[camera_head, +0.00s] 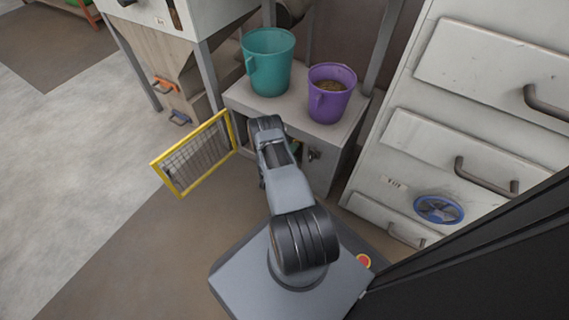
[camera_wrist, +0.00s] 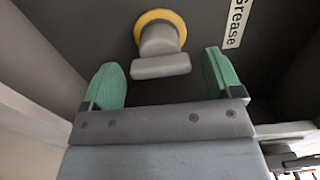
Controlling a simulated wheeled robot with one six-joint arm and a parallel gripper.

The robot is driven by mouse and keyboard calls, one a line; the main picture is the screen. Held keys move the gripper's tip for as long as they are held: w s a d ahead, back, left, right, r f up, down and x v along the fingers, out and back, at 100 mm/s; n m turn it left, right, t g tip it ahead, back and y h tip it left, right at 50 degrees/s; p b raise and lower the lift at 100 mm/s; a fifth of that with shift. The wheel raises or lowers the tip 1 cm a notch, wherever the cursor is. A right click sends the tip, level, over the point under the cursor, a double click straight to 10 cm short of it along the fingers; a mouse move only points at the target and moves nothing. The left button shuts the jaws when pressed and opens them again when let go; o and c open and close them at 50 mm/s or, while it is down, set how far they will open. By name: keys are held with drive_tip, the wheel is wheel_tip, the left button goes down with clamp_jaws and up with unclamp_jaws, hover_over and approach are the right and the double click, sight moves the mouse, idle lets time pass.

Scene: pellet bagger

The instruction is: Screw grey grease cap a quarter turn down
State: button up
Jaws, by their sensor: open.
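The grey grease cap (camera_wrist: 160,62) shows in the wrist view, with a wing-like bar across its end and a yellow ring (camera_wrist: 179,22) around its base. It sits on a dark panel beside a white "Grease" label (camera_wrist: 237,22). My gripper (camera_wrist: 165,75) is open, with its two green fingers apart. The cap lies between and a little beyond the fingertips, and neither finger appears to touch it. In the head view my arm reaches into the low cabinet, and the cap and fingertips are hidden there.
A yellow-framed mesh door (camera_head: 196,152) stands open left of my arm. A teal bucket (camera_head: 268,62) and a purple bucket (camera_head: 331,94) stand on the cabinet top (camera_head: 296,107). A drawer unit (camera_head: 450,120) with a blue handwheel (camera_head: 438,209) rises to the right.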

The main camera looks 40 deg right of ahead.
drive_tip(key=p+v, duration=0.3)
drive_tip(key=v, duration=0.9)
drive_tip(key=shift+a+p, duration=0.3)
drive_tip(key=shift+p, duration=0.05)
